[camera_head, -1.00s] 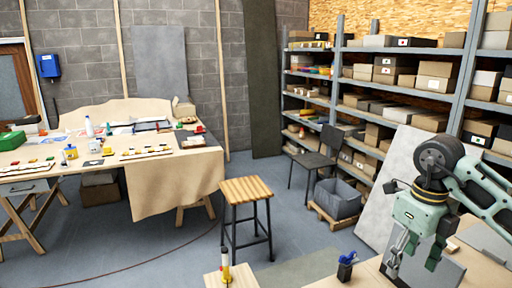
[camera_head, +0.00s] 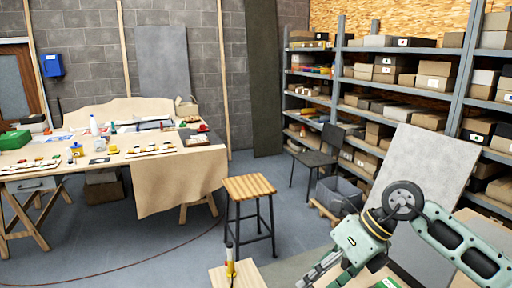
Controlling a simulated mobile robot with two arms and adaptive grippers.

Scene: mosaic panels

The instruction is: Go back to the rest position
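My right gripper (camera_head: 330,272) is near the bottom edge, right of centre, and points down and to the left. Its two fingers look apart, with nothing seen between them, and part of it is cut off by the frame's lower edge. My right arm (camera_head: 455,245) comes in from the lower right. My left gripper and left arm are not in view.
A small wooden surface (camera_head: 222,277) with a yellow-and-red tube (camera_head: 230,262) is left of the gripper. A wooden stool (camera_head: 248,188) stands behind it. A grey panel (camera_head: 425,165) leans behind my arm near the shelving (camera_head: 466,60). A cloth-covered worktable (camera_head: 165,180) is at left.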

